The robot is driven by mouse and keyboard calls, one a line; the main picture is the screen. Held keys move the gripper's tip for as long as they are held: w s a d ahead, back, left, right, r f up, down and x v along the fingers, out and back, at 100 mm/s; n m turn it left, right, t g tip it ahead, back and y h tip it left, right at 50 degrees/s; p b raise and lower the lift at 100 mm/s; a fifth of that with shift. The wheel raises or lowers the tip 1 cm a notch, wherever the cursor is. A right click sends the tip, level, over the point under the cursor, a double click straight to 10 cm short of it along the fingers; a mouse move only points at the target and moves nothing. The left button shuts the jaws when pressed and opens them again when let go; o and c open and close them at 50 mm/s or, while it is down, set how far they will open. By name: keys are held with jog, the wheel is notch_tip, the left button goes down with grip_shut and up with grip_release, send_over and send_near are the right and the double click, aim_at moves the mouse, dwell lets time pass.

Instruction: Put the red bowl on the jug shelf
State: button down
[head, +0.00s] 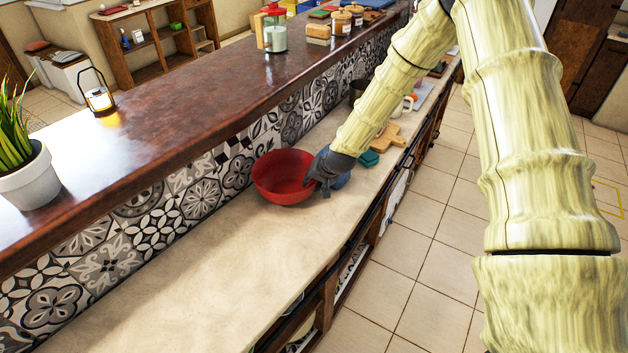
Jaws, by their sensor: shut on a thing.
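The red bowl (280,182) is upright at the lower pale counter, close to the patterned tile wall. My gripper (318,181) is at the bowl's right side and is shut on its rim. I cannot tell whether the bowl rests on the counter or is slightly above it. The fingertips are partly hidden by the bowl's rim. An open wooden shelf unit (157,42) stands at the back left with small objects on it; I cannot make out a jug there.
A teal box (369,158) and a wooden board (386,139) lie behind my gripper on the counter. The raised dark bar top (190,92) carries a lantern (99,98), a potted plant (27,175) and jars. The near counter is clear. Tiled floor lies right.

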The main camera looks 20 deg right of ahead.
jog(key=shift+w+a+f, duration=0.1)
jog(key=shift+f, duration=0.15)
jog(key=c, duration=1.2)
grip_release()
jog(key=shift+o, duration=0.2)
jog(key=shift+r, duration=0.1)
jog(key=shift+r, duration=0.15)
